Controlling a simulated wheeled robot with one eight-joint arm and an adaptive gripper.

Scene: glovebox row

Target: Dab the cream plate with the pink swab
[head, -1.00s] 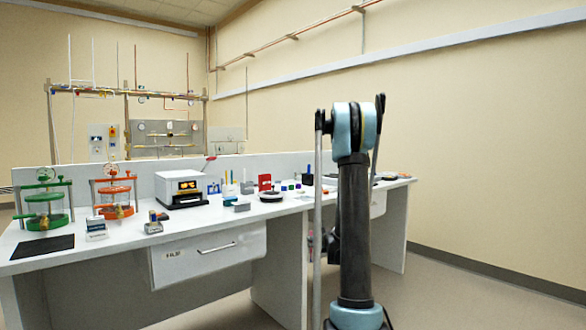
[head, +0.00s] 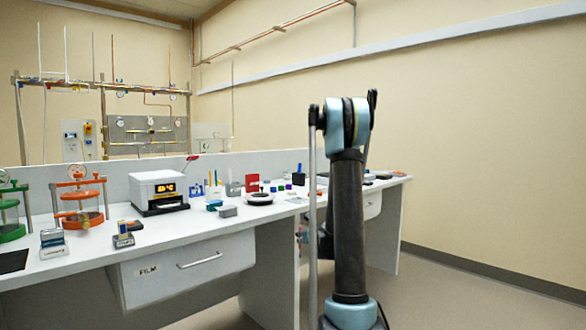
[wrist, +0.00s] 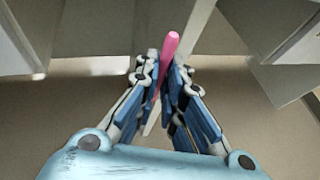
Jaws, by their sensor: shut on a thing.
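In the wrist view my gripper (wrist: 166,68) is shut on the pink swab (wrist: 170,44). The swab's rounded pink end sticks out past the fingertips, and a pale length shows between the fingers. The swab is in the air, with benches and floor beyond it. In the head view my arm hides most of the gripper, low beside the bench front. I cannot pick out the cream plate for certain in either view.
A long white bench (head: 75,262) runs along the left, with a drawer (head: 185,268) below. On it are an orange-framed vessel (head: 80,218), a white box with a lit display (head: 160,190), a round white dish (head: 260,199) and several small blocks. Floor is open at the right.

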